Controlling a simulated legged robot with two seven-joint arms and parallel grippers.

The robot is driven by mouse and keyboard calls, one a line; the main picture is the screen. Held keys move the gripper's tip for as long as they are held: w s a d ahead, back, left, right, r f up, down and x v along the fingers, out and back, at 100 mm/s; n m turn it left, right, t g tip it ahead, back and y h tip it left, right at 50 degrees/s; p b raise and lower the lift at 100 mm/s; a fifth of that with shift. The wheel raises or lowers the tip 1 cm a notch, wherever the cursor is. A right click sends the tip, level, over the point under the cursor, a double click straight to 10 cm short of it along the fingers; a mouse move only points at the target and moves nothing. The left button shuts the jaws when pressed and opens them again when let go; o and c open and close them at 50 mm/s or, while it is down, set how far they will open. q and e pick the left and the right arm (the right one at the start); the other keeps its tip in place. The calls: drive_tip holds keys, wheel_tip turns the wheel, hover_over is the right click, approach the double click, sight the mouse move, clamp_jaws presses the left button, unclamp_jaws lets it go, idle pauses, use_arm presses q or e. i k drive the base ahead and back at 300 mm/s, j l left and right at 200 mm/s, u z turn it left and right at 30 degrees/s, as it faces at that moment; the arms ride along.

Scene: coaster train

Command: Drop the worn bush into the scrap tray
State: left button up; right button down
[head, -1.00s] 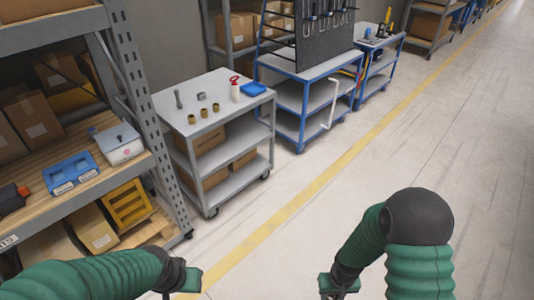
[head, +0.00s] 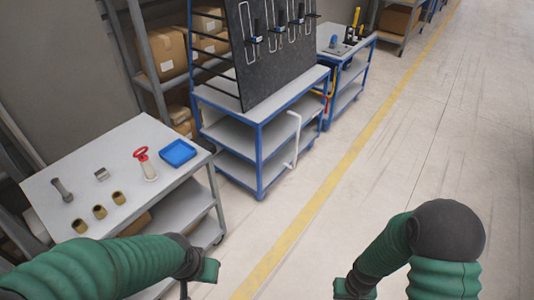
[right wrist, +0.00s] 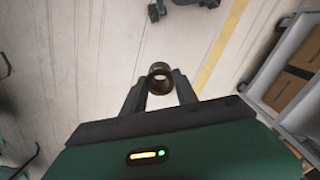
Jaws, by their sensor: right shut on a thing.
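In the right wrist view my right gripper (right wrist: 160,88) is shut on a dark brass ring, the bush (right wrist: 160,70), held between its fingertips above the floor. In the head view the right gripper (head: 352,290) is low, right of centre, its fingers cut off by the bottom edge. A shallow blue tray (head: 178,152), likely the scrap tray, lies on the grey cart's top (head: 110,160) at its right corner. It is well up and left of the right gripper. My left gripper (head: 200,275) is beside the cart, its fingers mostly out of frame.
On the cart top stand three brass bushes (head: 99,211), a grey metal pin (head: 62,190), a small metal block (head: 102,174) and a red-handled white item (head: 147,165). A blue cart with a tool board (head: 270,50) stands beyond. The floor (head: 400,170) to the right is clear.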

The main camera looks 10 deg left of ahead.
sight(182, 155)
drive_tip(key=i+u, duration=0.45)
drive_tip(key=i+l+u, duration=0.2)
drive_tip(key=u, duration=0.3)
drive_tip(key=i+l+u, duration=0.25)
drive_tip(key=u, duration=0.2)
drive_tip(key=i+l+u, duration=0.2)
drive_tip(key=l+u, duration=0.25)
